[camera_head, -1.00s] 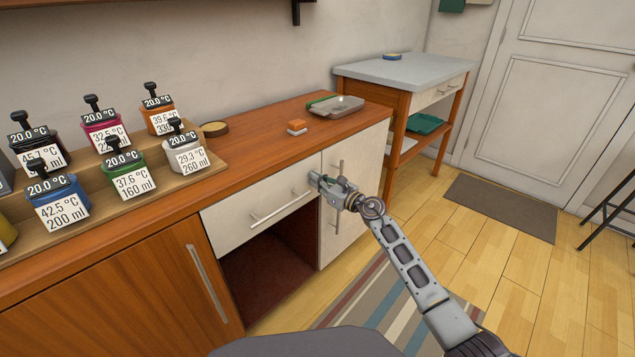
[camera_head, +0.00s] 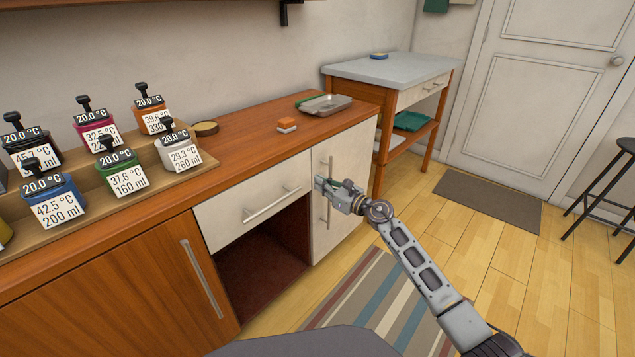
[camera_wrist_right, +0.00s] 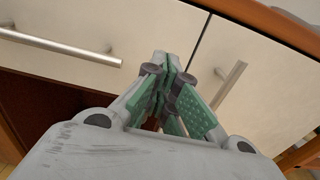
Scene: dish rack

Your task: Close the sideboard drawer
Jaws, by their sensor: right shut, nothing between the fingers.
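The white drawer front (camera_head: 240,208) with its bar handle (camera_head: 272,204) sits under the wooden worktop and looks about flush with it. The same drawer shows at the left of the wrist view (camera_wrist_right: 125,25), with its handle (camera_wrist_right: 70,45). My right gripper (camera_head: 318,184) is shut and empty, in front of the gap between the drawer's right end and the white cupboard door (camera_head: 345,165). In the wrist view its fingertips (camera_wrist_right: 165,62) meet. Whether they touch the front, I cannot tell. My left gripper is out of view.
An open compartment (camera_head: 262,262) lies below the drawer. A sponge (camera_head: 287,125), a glass dish (camera_head: 325,104) and several labelled jars stand on the worktop. A grey-topped side table (camera_head: 390,68) with its own drawer (camera_head: 422,92) stands behind at the right. The floor is clear around a striped rug (camera_head: 375,300).

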